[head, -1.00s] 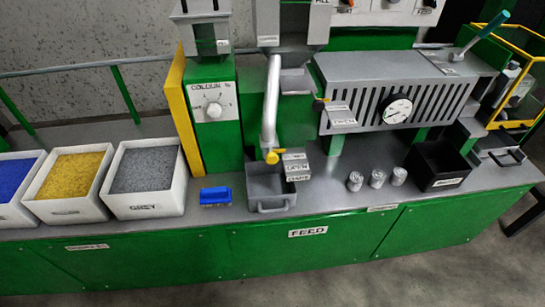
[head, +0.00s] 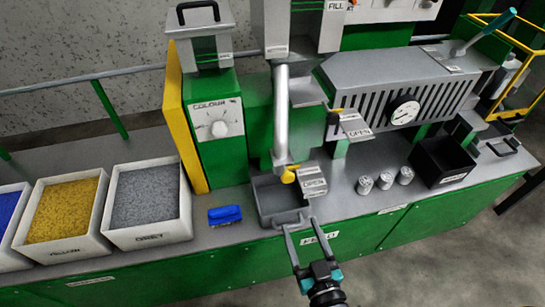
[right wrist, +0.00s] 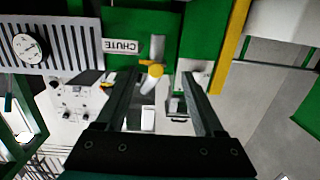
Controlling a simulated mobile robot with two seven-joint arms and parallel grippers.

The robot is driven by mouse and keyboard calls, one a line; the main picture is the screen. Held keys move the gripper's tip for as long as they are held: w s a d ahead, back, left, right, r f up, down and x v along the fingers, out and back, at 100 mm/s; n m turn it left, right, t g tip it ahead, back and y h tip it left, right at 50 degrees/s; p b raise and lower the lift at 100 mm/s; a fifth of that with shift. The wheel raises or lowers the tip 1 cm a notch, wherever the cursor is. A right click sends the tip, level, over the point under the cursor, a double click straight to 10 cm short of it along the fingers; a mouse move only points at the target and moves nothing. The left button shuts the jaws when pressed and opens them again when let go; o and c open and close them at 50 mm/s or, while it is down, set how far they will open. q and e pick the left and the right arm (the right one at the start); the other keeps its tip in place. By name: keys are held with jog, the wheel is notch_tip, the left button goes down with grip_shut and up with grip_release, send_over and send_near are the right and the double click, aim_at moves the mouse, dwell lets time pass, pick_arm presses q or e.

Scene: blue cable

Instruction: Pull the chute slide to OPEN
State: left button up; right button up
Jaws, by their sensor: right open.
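A grey pipe (head: 281,110) comes down to a yellow knob (head: 289,175) above a grey open bin. A labelled plate (head: 313,180) reading OPEN sits just right of the knob. A second plate marked OPEN (head: 356,130) sits higher, below the slotted grey housing. I cannot tell which of these is the chute slide. My right gripper (head: 301,226) is open and empty, in front of the bin's front side. In the right wrist view the yellow knob (right wrist: 155,70) shows between the open fingers (right wrist: 161,76), farther off, beside a CHUTE label (right wrist: 122,46). My left gripper is not in view.
The grey bin (head: 270,187) has a front handle near my right gripper. A blue block (head: 224,215) lies left of it. Several pellet trays stand at left. Metal cups (head: 385,180) and a black bin (head: 441,160) stand at right.

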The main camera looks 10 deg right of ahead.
aim_at(285, 167)
jog(key=shift+t, duration=0.4)
jog(key=w+r, duration=0.1)
jog(key=w, duration=0.4)
jog(key=w+r+b, duration=0.1)
jog(key=w, duration=0.4)
jog(key=w+r+b, duration=0.1)
jog(key=w, duration=0.5)
jog(key=shift+a, duration=0.15)
grip_shut()
jog(key=shift+s, duration=0.1)
